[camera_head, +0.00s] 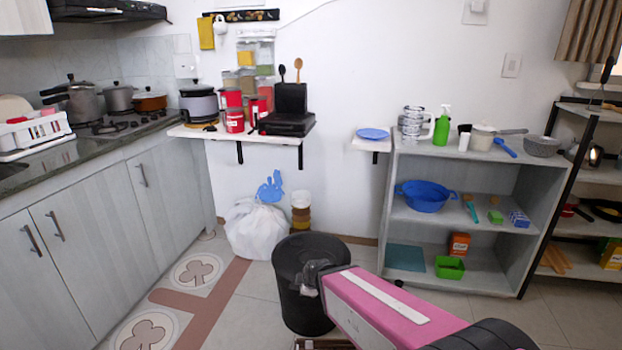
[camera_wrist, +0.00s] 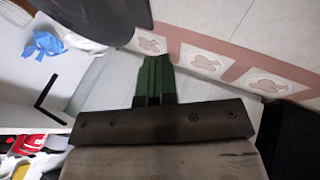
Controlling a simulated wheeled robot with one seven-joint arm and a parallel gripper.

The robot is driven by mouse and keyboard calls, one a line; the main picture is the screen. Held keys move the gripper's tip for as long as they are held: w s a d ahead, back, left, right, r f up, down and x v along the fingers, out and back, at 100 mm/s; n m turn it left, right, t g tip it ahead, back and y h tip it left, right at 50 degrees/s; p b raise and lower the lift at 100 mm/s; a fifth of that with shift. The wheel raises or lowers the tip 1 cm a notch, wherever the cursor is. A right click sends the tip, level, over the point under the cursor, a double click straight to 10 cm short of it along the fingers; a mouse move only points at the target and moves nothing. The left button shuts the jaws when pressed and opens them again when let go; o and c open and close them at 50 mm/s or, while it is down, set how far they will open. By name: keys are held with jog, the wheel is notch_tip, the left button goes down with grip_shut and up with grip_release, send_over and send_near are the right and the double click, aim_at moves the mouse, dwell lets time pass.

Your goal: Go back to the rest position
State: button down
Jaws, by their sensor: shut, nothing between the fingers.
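My gripper shows in the wrist view (camera_wrist: 154,80) as two green fingers held together, shut with nothing between them. In the head view my pink arm reaches from the lower right toward the black bin, and the dark gripper end (camera_head: 312,277) appears in front of the bin's right side. The fingers are hard to make out there. The spice dispensers (camera_head: 255,60) hang on the back wall, well apart from my gripper.
The black bin (camera_head: 297,310) overlaps my gripper in the head view. A white bag (camera_head: 255,230) lies by the wall. A grey shelf unit (camera_head: 460,268) stands at right, cabinets (camera_head: 100,215) at left. Patterned floor (camera_head: 195,269) between cabinets and bin is clear.

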jog(key=s+d+r+m+g+h, duration=0.1)
jog(key=d+r+m+g, duration=0.1)
jog(key=d+m, duration=0.6)
jog(key=s+d+r+m+g+h, duration=0.1)
jog(key=d+r+m+g+h, duration=0.1)
jog(key=d+m, duration=0.7)
jog(key=d+r+g, duration=0.1)
jog(key=d+r, duration=0.1)
jog(key=d, duration=0.2)
jog(key=shift+d+r+g, duration=0.25)
jog(key=shift+d+g, duration=0.05)
